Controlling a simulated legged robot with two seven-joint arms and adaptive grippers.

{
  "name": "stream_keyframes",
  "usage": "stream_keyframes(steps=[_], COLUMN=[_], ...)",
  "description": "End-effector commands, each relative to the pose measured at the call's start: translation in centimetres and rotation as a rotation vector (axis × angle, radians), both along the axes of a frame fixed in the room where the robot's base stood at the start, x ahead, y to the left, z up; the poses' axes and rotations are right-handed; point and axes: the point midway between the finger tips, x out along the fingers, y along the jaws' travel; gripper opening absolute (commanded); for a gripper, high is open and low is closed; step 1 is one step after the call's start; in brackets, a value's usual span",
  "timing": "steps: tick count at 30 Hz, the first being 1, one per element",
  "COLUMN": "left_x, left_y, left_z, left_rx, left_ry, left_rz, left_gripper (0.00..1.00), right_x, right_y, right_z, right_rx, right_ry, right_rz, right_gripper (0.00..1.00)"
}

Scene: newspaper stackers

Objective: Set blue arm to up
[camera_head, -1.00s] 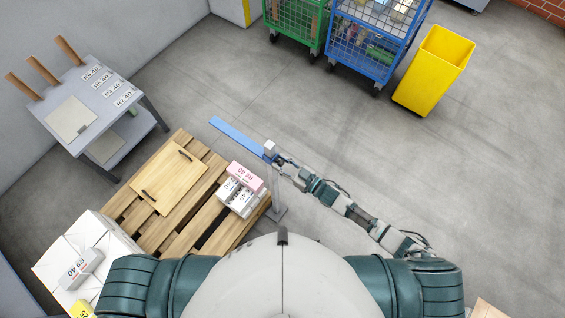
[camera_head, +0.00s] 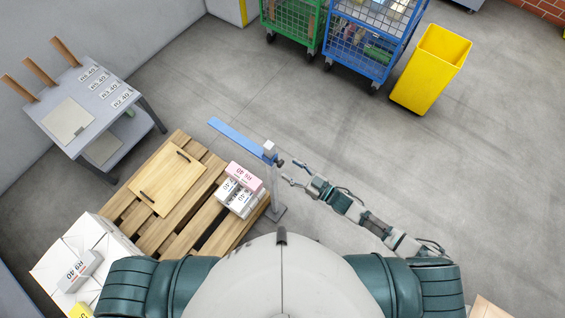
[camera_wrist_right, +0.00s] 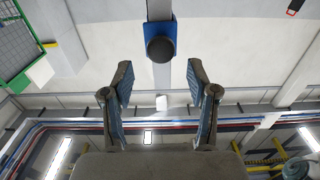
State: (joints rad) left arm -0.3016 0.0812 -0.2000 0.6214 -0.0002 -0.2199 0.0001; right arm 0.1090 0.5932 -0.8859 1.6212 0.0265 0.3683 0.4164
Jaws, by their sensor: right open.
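The blue arm (camera_head: 236,137) is a flat bar that reaches from the top of a thin grey post toward the upper left in the head view. Its tilt is hard to judge from above. A pale block (camera_head: 269,147) caps the post and a dark knob (camera_head: 281,162) sticks out beside it. My right gripper (camera_head: 290,174) is open and empty, just right of the knob and apart from it. In the right wrist view, the black knob (camera_wrist_right: 160,49) on its blue bracket (camera_wrist_right: 160,27) shows beyond the open fingers (camera_wrist_right: 160,85). My left gripper is out of view.
A wooden pallet (camera_head: 206,209) left of the post holds a board (camera_head: 168,178) and small boxes (camera_head: 240,189). A grey table (camera_head: 92,104) stands at the left. Wire carts (camera_head: 365,45) and a yellow bin (camera_head: 428,68) stand at the back. The floor at right is clear.

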Motion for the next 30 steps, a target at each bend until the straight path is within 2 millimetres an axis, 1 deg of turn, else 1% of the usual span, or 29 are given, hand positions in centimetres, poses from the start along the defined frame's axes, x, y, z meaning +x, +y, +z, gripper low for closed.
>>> stream_keyframes(steps=[1, 4, 6, 10, 14, 30], left_x=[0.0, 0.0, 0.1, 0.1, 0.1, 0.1], left_y=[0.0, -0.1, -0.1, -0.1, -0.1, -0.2], left_z=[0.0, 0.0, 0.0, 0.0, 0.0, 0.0], left_rx=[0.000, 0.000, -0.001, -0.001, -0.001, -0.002], left_ry=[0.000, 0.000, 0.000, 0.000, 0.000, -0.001], left_rz=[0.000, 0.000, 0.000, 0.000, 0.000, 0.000], left_gripper=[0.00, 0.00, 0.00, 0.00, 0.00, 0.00], right_x=[-0.7, -1.9, -2.6, -3.3, -3.6, -3.6], right_y=[-1.0, -2.6, -3.5, -4.6, -5.0, -5.0], right_z=[-0.1, -0.1, 0.0, 0.0, 0.0, -0.1], right_rx=[-0.002, -0.002, -0.001, 0.001, 0.001, 0.000], right_ry=[0.002, 0.001, 0.001, -0.001, -0.002, 0.000], right_rz=[0.000, 0.000, 0.000, 0.000, 0.001, -0.002], right_gripper=[0.59, 0.59, 0.59, 0.59, 0.59, 0.59])
